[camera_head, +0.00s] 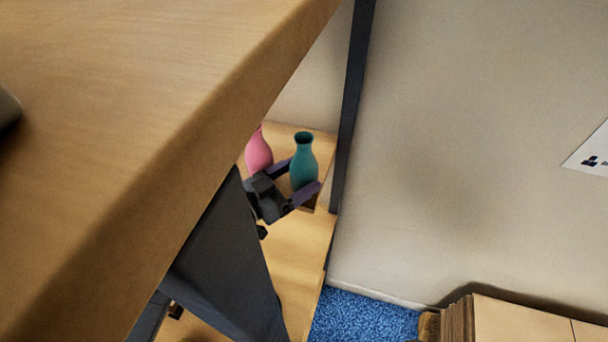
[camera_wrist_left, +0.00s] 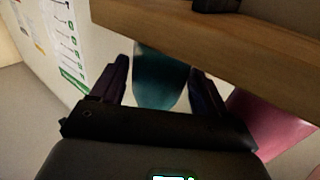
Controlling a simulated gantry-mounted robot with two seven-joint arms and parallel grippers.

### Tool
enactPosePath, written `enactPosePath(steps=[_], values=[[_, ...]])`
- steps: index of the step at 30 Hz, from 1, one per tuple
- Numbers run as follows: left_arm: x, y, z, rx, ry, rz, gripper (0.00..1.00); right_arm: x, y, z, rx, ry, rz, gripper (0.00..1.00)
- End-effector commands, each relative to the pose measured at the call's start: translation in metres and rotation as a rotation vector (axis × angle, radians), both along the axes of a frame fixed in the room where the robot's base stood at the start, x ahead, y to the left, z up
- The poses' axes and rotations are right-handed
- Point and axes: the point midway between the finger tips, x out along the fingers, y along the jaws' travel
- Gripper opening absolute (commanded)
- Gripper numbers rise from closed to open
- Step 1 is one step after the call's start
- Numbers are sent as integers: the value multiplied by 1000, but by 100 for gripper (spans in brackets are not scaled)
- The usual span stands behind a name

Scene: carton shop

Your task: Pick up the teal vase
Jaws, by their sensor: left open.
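The teal vase (camera_head: 303,160) stands upright on a wooden shelf in the head view. My left gripper (camera_head: 298,178) is open, with one finger on each side of the vase's lower body. In the left wrist view the teal vase (camera_wrist_left: 160,80) shows between the two open fingers of the left gripper (camera_wrist_left: 160,82). Its upper part is hidden there behind a wooden board. I cannot tell whether either finger touches it. My right gripper is not in view.
A pink vase (camera_head: 259,152) stands close by on the left, partly hidden by the upper wooden board (camera_head: 130,120). It also shows in the left wrist view (camera_wrist_left: 270,122). A dark post (camera_head: 352,100) rises just right of the teal vase. Flat cardboard (camera_head: 510,322) lies at lower right.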

Motion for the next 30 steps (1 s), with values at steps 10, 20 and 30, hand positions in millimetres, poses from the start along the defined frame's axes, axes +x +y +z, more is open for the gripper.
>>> enactPosePath(steps=[10,20,30], values=[[11,-13,0,1,1,1,75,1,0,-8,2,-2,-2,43],[10,-13,0,1,1,1,40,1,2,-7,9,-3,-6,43],[10,-13,1,1,-1,1,29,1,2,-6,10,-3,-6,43]])
